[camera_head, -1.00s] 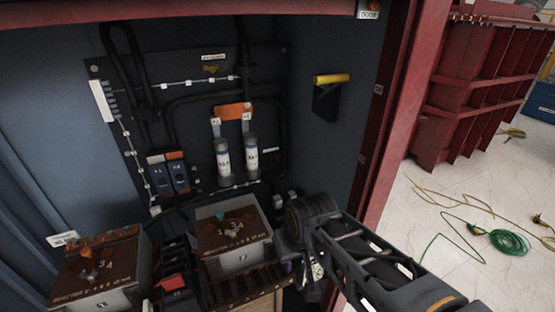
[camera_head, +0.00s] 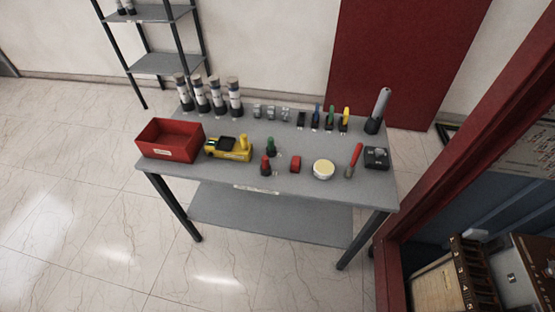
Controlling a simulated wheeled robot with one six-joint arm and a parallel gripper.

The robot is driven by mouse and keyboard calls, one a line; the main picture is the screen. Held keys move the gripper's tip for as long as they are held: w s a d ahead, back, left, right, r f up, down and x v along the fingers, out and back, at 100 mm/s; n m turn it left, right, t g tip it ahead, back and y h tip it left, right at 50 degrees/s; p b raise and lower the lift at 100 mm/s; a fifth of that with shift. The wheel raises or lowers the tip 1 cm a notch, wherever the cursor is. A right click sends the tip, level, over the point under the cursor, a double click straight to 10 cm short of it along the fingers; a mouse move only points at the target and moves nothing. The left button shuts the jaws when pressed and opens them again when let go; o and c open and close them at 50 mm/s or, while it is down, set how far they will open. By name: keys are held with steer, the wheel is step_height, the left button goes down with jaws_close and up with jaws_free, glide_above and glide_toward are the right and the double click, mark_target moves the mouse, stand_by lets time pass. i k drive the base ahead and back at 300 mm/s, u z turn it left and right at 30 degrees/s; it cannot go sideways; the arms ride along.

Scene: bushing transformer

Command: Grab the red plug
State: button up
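A small red plug (camera_head: 265,166) stands upright near the front edge of the grey table (camera_head: 215,180), left of its middle. A similar green plug (camera_head: 270,147) stands just behind it. A low red block (camera_head: 295,163) sits just to its right, with a clear gap between them. My gripper is not in view, so its state and distance from the plug do not show.
A red bin (camera_head: 170,139) and yellow tool (camera_head: 228,148) lie to the left. A round pale tin (camera_head: 323,169), red-handled tool (camera_head: 354,160) and dark box (camera_head: 376,157) lie to the right. Several cylinders (camera_head: 217,96) stand behind. The red cabinet frame (camera_head: 450,130) borders the right.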

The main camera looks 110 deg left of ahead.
mark_target(265, 164)
steer(key=u, duration=0.05)
steer(key=k, duration=0.15)
steer(key=u, duration=4)
steer(key=k, duration=0.65)
steer(key=z, duration=0.45)
steer(key=i, duration=0.5)
steer(key=u, duration=0.8)
steer(key=i, duration=1.15)
steer(key=u, duration=0.6)
